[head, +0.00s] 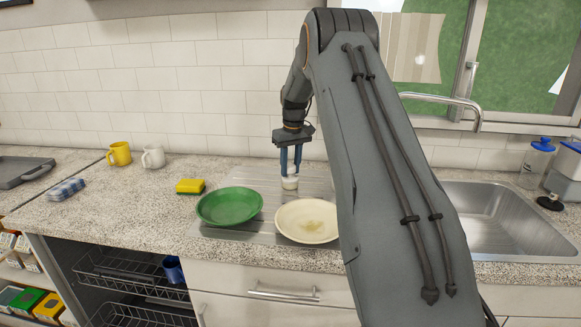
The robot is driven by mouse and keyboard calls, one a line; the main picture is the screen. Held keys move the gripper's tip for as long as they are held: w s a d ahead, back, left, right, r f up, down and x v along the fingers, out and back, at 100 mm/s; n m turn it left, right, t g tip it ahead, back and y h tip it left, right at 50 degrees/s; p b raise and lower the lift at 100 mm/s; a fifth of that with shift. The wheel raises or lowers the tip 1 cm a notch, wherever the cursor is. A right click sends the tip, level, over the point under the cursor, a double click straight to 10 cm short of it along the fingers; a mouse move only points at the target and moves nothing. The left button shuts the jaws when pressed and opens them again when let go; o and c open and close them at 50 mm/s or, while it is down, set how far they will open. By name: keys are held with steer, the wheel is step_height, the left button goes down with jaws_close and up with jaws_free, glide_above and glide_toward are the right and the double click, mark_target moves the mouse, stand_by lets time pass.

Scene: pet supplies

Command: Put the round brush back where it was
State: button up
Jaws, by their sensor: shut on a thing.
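My gripper (290,168) points down over the ribbed drainboard, behind the two plates. Its blue fingers are shut on a small pale round thing, which looks like the round brush (290,184). Most of the brush is hidden between the fingers, and I cannot tell whether it touches the surface below. A cream plate (300,229) with a brownish smear in its middle lies just in front of it. A green plate (229,207) lies to the left of that.
A yellow sponge (190,186), white mug (153,157), yellow mug (119,153) and checked cloth (66,190) are on the counter at left. The steel sink (500,215) and a soap bottle (535,163) are at right. Wire racks (125,280) hold a blue mug (173,268) below.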

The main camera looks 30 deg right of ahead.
steer(key=shift+f, duration=0.15)
steer(key=o, duration=1.1)
step_height(320, 180, up, 12)
steer(key=s+b, duration=0.1)
steer(key=b, duration=0.2)
steer(key=shift+s, duration=0.2)
